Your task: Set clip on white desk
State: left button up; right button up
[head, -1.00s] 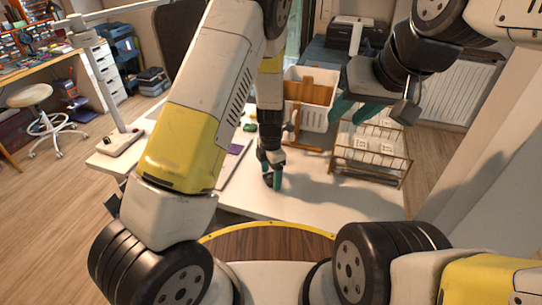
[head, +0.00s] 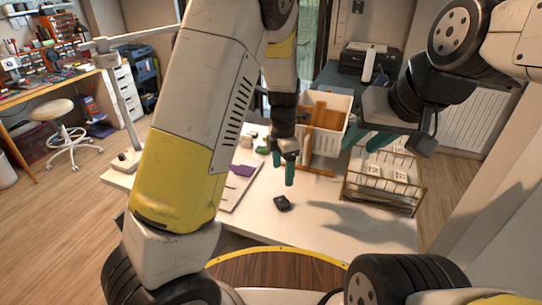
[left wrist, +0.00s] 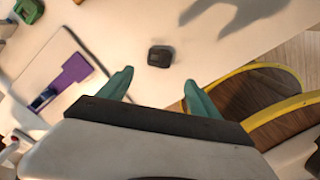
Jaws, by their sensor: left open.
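The clip (head: 282,203) is a small dark block lying on the white desk (head: 330,240). It also shows in the left wrist view (left wrist: 160,56), just beyond the fingertips. My left gripper (head: 284,172) is open and empty, raised above and a little behind the clip, with its green fingers pointing down. In the left wrist view its two fingers (left wrist: 158,82) stand wide apart with nothing between them. My right gripper (head: 372,143) is held up at the right, in front of the wire rack, and its jaw opening is hard to judge.
A white crate (head: 334,139) with a wooden stand is at the back of the desk. A wire rack (head: 351,192) with white packets stands at the right. A board with a purple piece (head: 242,170) lies at the left. The desk's front middle is clear.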

pick_arm(q)
jog(key=s+a+r+m+t+h, duration=0.1)
jog(key=s+a+r+m+h, duration=0.1)
jog(key=s+a+r+m, duration=0.5)
jog(key=s+a+r+m+t+h, duration=0.1)
jog(key=s+r+m+t, duration=0.1)
jog(key=r+m, duration=0.6)
jog(key=s+a+r+m+t, duration=0.1)
jog(key=s+a+r+m, duration=0.2)
jog(key=s+r+m, duration=0.1)
jog(key=s+a+r+m+t+y, duration=0.1)
jog(key=s+a+r+m+t, duration=0.1)
jog(key=s, duration=0.4)
notch_tip(320, 180, up, 2)
jog(key=a+m, duration=0.1)
jog(key=m, duration=0.1)
jog(key=shift+s+r+m, duration=0.15)
jog(key=shift+s+m, duration=0.15)
jog(key=shift+s, duration=0.05)
